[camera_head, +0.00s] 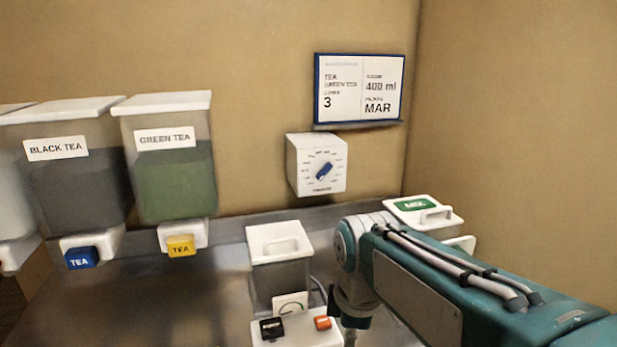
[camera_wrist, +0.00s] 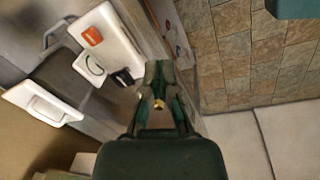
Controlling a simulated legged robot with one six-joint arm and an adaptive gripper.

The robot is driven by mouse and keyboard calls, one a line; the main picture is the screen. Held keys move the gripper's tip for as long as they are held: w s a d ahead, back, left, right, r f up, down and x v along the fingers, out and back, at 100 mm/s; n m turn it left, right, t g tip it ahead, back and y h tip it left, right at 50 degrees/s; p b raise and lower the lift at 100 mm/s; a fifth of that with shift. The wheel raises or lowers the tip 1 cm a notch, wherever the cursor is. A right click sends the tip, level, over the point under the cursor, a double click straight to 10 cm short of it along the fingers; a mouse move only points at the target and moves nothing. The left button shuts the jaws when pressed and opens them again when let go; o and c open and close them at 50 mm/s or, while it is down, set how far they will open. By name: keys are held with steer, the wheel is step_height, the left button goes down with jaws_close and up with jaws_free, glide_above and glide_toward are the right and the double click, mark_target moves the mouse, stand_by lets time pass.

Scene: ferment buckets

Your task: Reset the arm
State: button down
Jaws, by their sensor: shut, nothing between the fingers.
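My gripper (camera_wrist: 159,100) is shut and empty in the wrist view, its fingertips together. It hangs over the counter's front edge, beside the white base with the black and orange buttons, with tiled floor on the other side. In the head view my teal arm reaches in from the lower right and its wrist bends down near the white-lidded container; the fingertips are out of sight there. The white-lidded container (camera_head: 278,245) stands on the counter with a dial, a black button (camera_head: 272,327) and an orange button (camera_head: 322,322) on its base.
A black tea dispenser (camera_head: 80,185) and a green tea dispenser (camera_head: 178,185) stand at left. A white dial box (camera_head: 300,165) and a sign (camera_head: 358,88) are on the wall. A container with a green-labelled lid (camera_head: 405,207) stands behind my arm. The metal counter (camera_head: 170,300) is clear at front left.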

steer(key=s+d+m+t, duration=0.2)
steer(key=s+d+m, duration=0.2)
steer(key=m, duration=0.4)
steer(key=s+d+f+m+t, duration=0.1)
steer(key=s+d+m+t, duration=0.1)
steer(key=s+d+m, duration=0.2)
steer(key=s+m, duration=0.3)
steer(key=m, duration=0.1)
steer(key=shift+d+f+m, duration=0.15)
steer(key=shift+d+m, duration=0.15)
steer(key=shift+d, duration=0.1)
steer(key=c, duration=1.3)
jaws_free()
steer(key=shift+c, duration=0.2)
